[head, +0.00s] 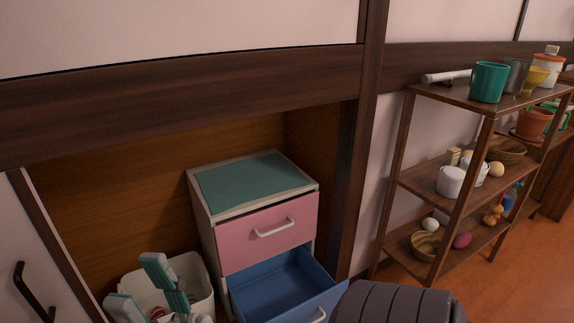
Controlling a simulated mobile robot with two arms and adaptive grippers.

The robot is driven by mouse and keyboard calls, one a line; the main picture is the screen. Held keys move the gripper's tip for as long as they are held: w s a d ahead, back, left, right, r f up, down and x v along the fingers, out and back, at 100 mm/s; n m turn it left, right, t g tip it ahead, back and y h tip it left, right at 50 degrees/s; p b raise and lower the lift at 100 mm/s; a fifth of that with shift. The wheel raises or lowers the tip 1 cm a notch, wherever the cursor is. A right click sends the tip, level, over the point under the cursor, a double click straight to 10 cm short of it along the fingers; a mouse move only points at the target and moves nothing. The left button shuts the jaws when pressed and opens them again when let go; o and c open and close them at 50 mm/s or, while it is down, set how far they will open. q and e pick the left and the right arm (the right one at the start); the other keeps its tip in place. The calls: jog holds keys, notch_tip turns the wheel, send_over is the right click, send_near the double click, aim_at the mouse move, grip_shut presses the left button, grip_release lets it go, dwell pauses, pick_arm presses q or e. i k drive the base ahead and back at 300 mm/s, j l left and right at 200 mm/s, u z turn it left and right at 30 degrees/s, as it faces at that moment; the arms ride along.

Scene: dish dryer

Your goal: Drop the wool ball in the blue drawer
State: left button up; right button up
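The blue drawer (287,283) is pulled out at the bottom of a small cabinet, and the part of its inside that shows looks empty. A magenta ball (462,240) and a white ball (430,224) are on the low shelf at right; I cannot tell whether either is the wool ball.
The cabinet's pink drawer (282,238) is shut above the blue one, and its teal top (253,180) is bare. A wooden shelf rack (427,184) with cups, bowls and balls stands at right. A dark post (353,200) stands between cabinet and rack.

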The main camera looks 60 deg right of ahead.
aim_at(267, 300)
jog(key=k+l+z, duration=0.15)
jog(key=l+z, duration=0.35)
jog(key=l, duration=0.3)
jog(key=l+z, duration=0.45)
jog(key=l, duration=1.05)
jog(key=i, duration=0.45)
